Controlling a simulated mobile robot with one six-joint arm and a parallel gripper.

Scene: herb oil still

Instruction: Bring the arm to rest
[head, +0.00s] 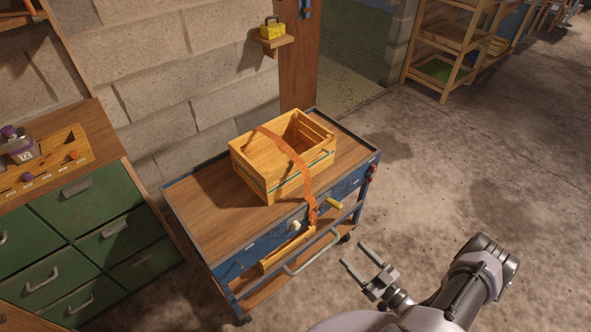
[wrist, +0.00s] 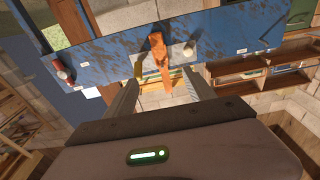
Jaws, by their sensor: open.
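My gripper (head: 361,269) is open and empty, held out over the floor in front of the blue cart, at the lower right of the head view. Its two fingers are apart, with nothing between them in contact. In the wrist view my gripper (wrist: 163,95) faces the cart's blue front (wrist: 115,50), and an orange strap (wrist: 160,52) hangs beyond the fingertips. My arm (head: 465,288) is bent at the lower right of the head view.
A blue cart with a wooden top (head: 205,215) carries a wooden crate (head: 262,172) with the orange strap (head: 297,165) over it. Green drawers (head: 75,235) stand at left. A yellow box (head: 272,29) sits on a wall shelf. The floor (head: 480,170) at right is clear.

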